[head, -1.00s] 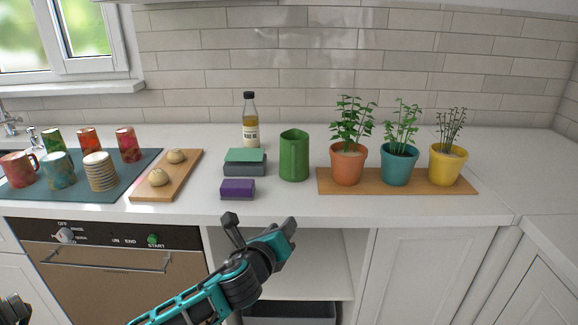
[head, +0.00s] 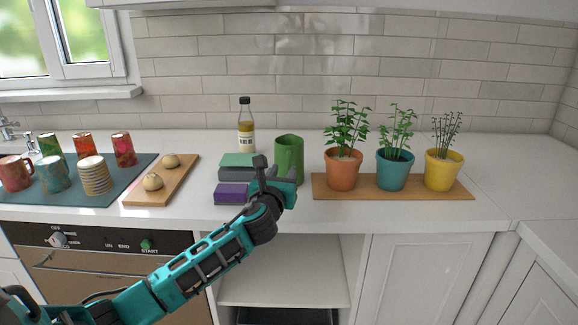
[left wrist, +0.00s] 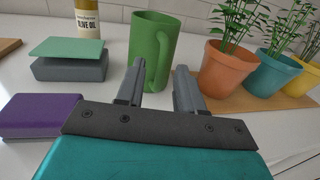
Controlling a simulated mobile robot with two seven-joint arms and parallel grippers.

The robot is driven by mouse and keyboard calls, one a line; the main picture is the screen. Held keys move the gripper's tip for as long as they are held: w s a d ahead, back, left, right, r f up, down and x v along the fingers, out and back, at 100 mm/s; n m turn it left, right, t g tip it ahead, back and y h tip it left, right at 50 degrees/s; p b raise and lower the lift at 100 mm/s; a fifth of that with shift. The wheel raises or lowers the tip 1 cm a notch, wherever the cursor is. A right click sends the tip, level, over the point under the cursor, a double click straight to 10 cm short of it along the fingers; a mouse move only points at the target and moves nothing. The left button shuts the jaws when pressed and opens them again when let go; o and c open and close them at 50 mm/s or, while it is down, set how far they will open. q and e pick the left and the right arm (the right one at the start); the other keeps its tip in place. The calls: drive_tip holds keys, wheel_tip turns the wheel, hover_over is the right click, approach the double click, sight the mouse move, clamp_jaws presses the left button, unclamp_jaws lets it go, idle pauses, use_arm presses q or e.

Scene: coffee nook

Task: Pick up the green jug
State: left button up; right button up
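The green jug (head: 289,152) stands upright on the white counter between the stacked boxes and the orange pot. In the left wrist view the jug (left wrist: 153,44) is straight ahead, with its handle facing me. My left gripper (head: 274,170) is in front of the jug; its fingers (left wrist: 157,82) are spread apart with nothing held between them. It hides the lower part of the jug in the head view. I cannot tell whether the fingertips touch the jug. My right gripper is not in view.
Left of the jug are a green and grey box stack (head: 237,174), a purple box (head: 231,194) and an olive oil bottle (head: 246,135). On the right, a wooden board (head: 330,191) bears an orange pot (head: 342,171), a teal pot (head: 394,172) and a yellow pot (head: 443,172).

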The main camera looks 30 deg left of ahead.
sight(288, 168)
use_arm(q)
drive_tip(key=x, duration=0.5)
drive_tip(key=shift+d+f+b, duration=0.2)
drive_tip(key=shift+b, duration=0.15)
clamp_jaws()
